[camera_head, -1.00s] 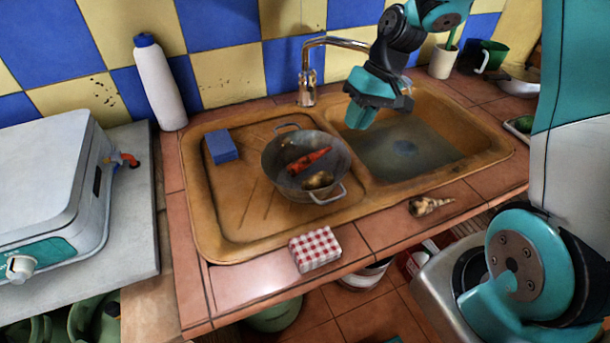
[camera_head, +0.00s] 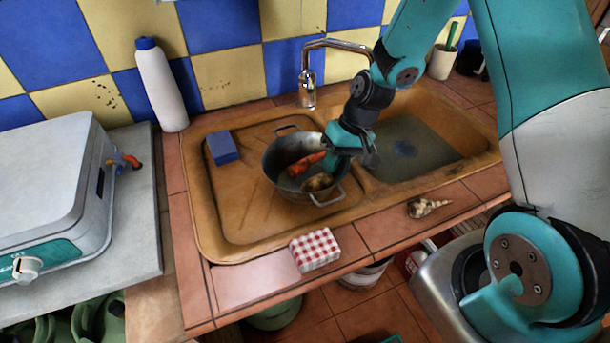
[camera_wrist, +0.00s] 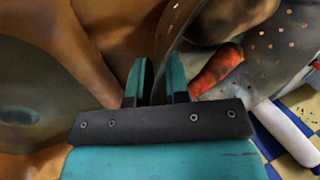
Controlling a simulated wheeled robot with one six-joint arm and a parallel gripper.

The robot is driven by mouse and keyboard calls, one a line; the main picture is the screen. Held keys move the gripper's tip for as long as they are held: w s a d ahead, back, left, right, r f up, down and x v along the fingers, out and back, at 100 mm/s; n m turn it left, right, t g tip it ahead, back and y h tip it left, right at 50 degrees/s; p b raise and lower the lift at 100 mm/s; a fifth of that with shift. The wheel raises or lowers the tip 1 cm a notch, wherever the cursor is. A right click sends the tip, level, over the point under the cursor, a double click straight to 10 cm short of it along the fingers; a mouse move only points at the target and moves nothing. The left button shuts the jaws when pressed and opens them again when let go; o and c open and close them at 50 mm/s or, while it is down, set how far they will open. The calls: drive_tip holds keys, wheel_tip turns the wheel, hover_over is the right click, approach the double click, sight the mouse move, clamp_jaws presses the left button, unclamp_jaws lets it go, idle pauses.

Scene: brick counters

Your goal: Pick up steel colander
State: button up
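The steel colander (camera_head: 277,163) is a grey two-handled bowl on the sink's drainboard. It holds a red carrot-like item and a brownish lump; the carrot-like item also shows in the wrist view (camera_wrist: 217,70). My gripper (camera_head: 327,158) points down at the colander's right rim and hides part of that side. In the wrist view my gripper (camera_wrist: 158,75) has its fingers a small gap apart, with the thin colander wall (camera_wrist: 176,30) running between them. Firm contact with the wall is not clear.
The brown sink (camera_head: 215,230) has its basin to the right and a tap (camera_head: 308,85) behind. A blue sponge (camera_head: 222,147), a white bottle (camera_head: 160,85), a red-checked box (camera_head: 315,250) and a pale root-like item (camera_head: 425,207) are nearby. A grey appliance (camera_head: 45,190) stands left.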

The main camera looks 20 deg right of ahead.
clamp_jaws()
